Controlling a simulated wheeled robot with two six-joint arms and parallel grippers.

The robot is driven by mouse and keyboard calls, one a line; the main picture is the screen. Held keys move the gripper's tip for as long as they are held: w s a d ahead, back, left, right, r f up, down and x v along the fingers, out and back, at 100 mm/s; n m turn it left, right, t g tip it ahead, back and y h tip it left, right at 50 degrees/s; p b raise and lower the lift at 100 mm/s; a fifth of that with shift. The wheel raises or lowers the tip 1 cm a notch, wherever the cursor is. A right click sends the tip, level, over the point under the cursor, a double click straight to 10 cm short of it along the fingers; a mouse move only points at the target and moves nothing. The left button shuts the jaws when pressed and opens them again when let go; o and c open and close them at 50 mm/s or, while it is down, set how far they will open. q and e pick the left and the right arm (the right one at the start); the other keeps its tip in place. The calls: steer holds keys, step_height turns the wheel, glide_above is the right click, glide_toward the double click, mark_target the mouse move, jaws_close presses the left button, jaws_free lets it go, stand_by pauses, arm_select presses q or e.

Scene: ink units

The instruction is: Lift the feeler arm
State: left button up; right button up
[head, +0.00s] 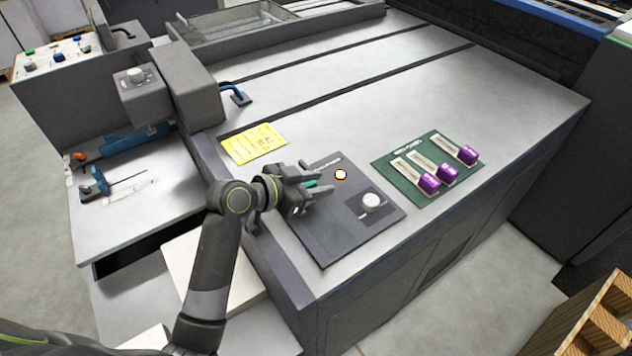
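I cannot tell for certain which part is the feeler arm. A small blue block with a thin dark rod (127,176) sits on the lower grey shelf at the left. A blue bent lever (236,94) stands on the machine top beside the grey housing. My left gripper (322,183) is over the dark control panel (335,240), well to the right of both. Its fingers are apart, and a green piece (311,184) shows between them; I cannot tell whether they touch it. My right gripper is out of view.
The panel also has a lit round button (341,175) and a pale knob (372,201). A green plate (411,187) with purple sliders (429,183) lies to the right, and a yellow label (254,144) lies behind my gripper. A wooden pallet (600,322) stands at lower right.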

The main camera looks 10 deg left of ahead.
arm_select(q)
jaws_close()
stand_by(0.3)
